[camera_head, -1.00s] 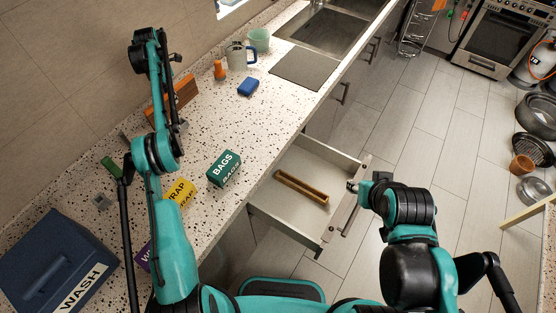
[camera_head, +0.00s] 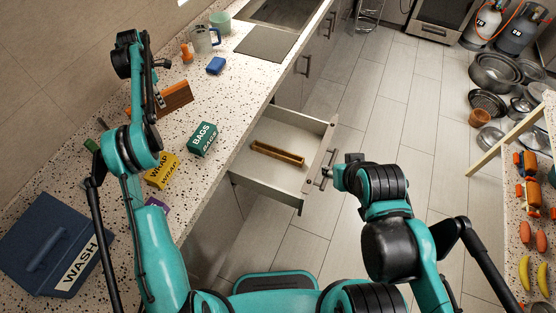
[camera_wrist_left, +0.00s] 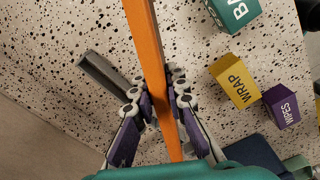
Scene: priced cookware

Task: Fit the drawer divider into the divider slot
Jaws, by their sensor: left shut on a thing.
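The drawer divider is an orange-brown wooden board (camera_head: 176,97) above or on the speckled counter; in the left wrist view it is a long orange strip (camera_wrist_left: 149,50). My left gripper (camera_head: 158,100) is shut on it, with its fingers (camera_wrist_left: 157,97) on both sides of the board. The divider slot is a narrow wooden channel (camera_head: 277,153) on the floor of the open drawer (camera_head: 262,180), to the right of the divider and apart from it. My right gripper (camera_head: 329,174) is by the drawer's front handle; its fingers are too small to tell open or shut.
A green BAGS box (camera_head: 203,140), yellow WRAP box (camera_head: 162,171) and purple box (camera_head: 157,204) stand between the left arm and the drawer. A blue sponge (camera_head: 216,66) and a mug (camera_head: 203,40) are farther back.

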